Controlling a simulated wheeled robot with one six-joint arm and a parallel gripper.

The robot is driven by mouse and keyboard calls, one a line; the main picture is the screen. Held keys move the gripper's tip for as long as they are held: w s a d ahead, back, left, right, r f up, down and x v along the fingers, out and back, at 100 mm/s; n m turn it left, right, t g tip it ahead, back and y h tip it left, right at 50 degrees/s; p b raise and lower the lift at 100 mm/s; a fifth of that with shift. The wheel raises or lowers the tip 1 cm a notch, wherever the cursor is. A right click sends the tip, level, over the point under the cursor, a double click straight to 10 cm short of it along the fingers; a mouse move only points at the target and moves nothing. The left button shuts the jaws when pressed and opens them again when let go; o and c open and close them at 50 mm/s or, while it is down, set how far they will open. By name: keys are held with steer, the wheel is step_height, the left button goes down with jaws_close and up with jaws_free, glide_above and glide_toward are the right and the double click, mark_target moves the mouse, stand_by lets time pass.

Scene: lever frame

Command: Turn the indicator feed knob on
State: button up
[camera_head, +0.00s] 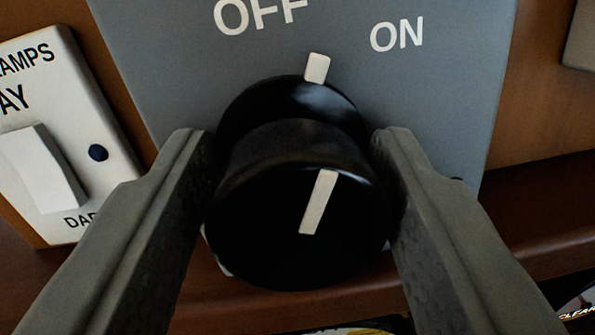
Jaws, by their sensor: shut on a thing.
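The indicator feed knob (270,235) is a round black knob with a white pointer line on its face and a white mark at its base. It sits on a grey panel (440,95) with the words OFF, at top left, and ON, to the right of it. The white base mark (317,68) lies between the two words, below and right of OFF. My gripper (295,160) is shut on the knob, with one finger on its left side and one on its right. The fingers hide the knob's side edges.
A white switch plate (105,185) with a white rocker (42,168) stands close to the left of my left finger. The brown wooden backing (545,110) shows to the right, with a ledge below. Part of a grey plate shows at the top right edge.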

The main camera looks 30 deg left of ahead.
steer(key=shift+r+m, duration=0.1)
steer(key=shift+m, duration=0.4)
steer(key=shift+m+h, duration=0.5)
steer(key=shift+m, duration=1.7)
steer(key=o, duration=0.9)
steer(key=shift+w, duration=0.1)
steer(key=shift+c, duration=0.2)
steer(key=o, duration=0.3)
steer(key=shift+d, duration=0.15)
steer(key=o, duration=0.5)
steer(key=shift+w+a+f, duration=0.1)
steer(key=shift+a+f, duration=0.1)
steer(key=shift+o, duration=0.2)
